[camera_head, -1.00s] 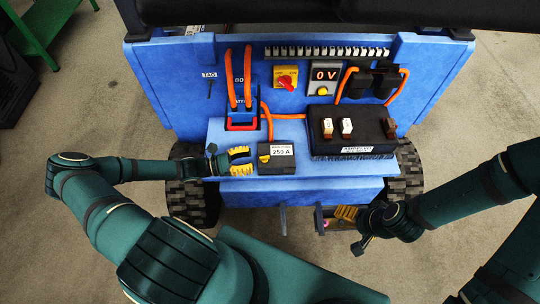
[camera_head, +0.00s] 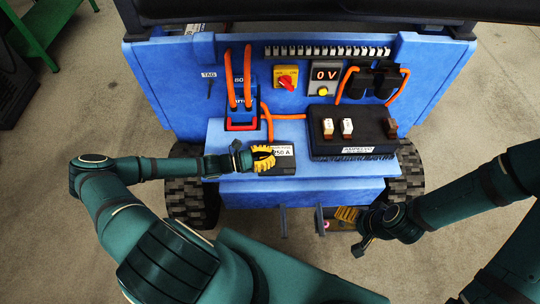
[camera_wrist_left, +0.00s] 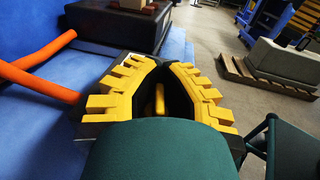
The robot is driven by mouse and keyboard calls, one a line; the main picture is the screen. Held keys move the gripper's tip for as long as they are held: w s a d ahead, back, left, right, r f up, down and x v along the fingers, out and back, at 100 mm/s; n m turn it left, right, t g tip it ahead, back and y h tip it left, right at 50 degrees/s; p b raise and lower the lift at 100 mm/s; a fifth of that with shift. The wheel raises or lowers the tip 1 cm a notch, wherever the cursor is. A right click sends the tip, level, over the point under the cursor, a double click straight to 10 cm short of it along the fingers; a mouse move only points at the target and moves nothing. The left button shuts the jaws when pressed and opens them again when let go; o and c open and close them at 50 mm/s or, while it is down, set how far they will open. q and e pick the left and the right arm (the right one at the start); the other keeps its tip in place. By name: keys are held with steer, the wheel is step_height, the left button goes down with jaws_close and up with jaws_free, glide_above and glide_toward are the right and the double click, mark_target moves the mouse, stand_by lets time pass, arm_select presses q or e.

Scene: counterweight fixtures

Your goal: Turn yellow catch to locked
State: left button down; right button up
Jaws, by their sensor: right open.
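The black 250 A box (camera_head: 285,166) with a white label sits at the front of the blue ledge. My left gripper (camera_head: 268,157) is over its left end and hides the yellow catch in the head view. In the left wrist view the yellow catch (camera_wrist_left: 159,98) shows in the gap between the fingers of my left gripper (camera_wrist_left: 166,68). The fingers stand partly apart, and I see no clear grip on the catch. My right gripper (camera_head: 347,214) is open and empty, low in front of the cart.
A larger black box (camera_head: 352,142) stands on the ledge to the right. An orange cable (camera_head: 268,125) runs behind the 250 A box.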

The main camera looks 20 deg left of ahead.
arm_select(q)
steer(key=shift+g, duration=0.3)
steer(key=shift+s+m+g+h+b, duration=0.1)
steer(key=shift+m+g+h+b, duration=0.4)
steer(key=shift+m+g+h, duration=0.55)
steer(key=c, duration=1.1)
jaws_free()
steer(key=v, duration=1.2)
steer(key=shift+r, duration=0.25)
steer(key=shift+a, duration=0.1)
